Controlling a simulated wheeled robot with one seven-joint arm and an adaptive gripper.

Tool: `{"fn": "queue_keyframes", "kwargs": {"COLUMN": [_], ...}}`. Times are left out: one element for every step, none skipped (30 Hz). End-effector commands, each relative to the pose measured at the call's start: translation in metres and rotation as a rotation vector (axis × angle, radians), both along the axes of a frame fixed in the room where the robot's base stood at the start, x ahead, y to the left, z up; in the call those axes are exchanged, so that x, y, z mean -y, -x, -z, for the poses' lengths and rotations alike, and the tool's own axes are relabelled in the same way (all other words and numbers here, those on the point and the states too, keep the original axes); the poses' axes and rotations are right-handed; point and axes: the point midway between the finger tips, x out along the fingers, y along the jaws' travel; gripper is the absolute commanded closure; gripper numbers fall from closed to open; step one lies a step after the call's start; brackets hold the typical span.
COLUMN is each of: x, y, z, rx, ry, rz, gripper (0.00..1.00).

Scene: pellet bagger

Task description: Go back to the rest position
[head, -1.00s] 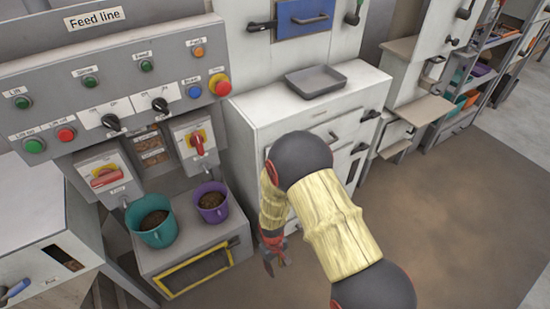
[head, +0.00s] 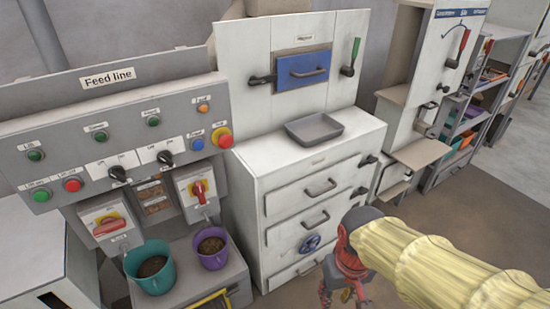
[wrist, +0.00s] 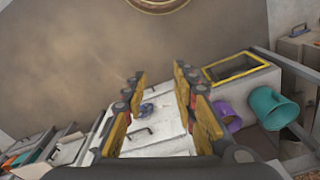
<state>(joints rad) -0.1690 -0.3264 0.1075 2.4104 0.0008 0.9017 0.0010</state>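My gripper (head: 345,291) hangs at the bottom of the head view, in front of the white drawer cabinet (head: 284,196) and right of the feed line. In the wrist view my gripper (wrist: 160,82) has its two yellow-and-black fingers well apart, with nothing between them. My arm with its yellow cover enters from the lower right of the head view. It hides part of the floor and of the cabinet's lower right.
A teal bucket (head: 154,285) and a purple bucket (head: 213,262), both with brown pellets, stand below the feed line panel (head: 120,150). A grey tray (head: 314,128) sits on the cabinet. Shelves (head: 477,130) stand at the right. Open brown floor (wrist: 75,60) shows in the wrist view.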

Motion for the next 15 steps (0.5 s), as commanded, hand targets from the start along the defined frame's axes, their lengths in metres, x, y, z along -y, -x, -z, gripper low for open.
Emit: {"fn": "queue_keyframes", "kwargs": {"x": [0.006,0.009,0.013,0.016,0.019,0.022,0.025,0.028,0.031,0.033,0.035,0.038,0.04,0.041,0.043], "y": [0.004,0.006,0.008,0.01,0.012,0.014,0.016,0.017,0.018,0.019,0.019,0.02,0.021,0.022,0.023], "z": [-0.018,-0.025,-0.037,-0.045,-0.054,-0.065,-0.074,-0.082,-0.094,-0.102,-0.111,-0.12,-0.126,-0.13,-0.135], "rx": [0.05,0.076,0.114,0.142,0.169,0.208,0.237,0.264,0.301,0.327,0.354,0.382,0.398,0.413,0.426], "ry": [-0.007,-0.011,-0.016,-0.02,-0.023,-0.027,-0.03,-0.032,-0.035,-0.037,-0.038,-0.04,-0.04,-0.04,-0.04], "rz": [0.017,0.026,0.037,0.046,0.056,0.068,0.078,0.087,0.097,0.105,0.113,0.123,0.129,0.135,0.143], "gripper": [0.72,0.72,0.72,0.72,0.72,0.72,0.72,0.72,0.72,0.72,0.72,0.72,0.72,0.72,0.72]}}
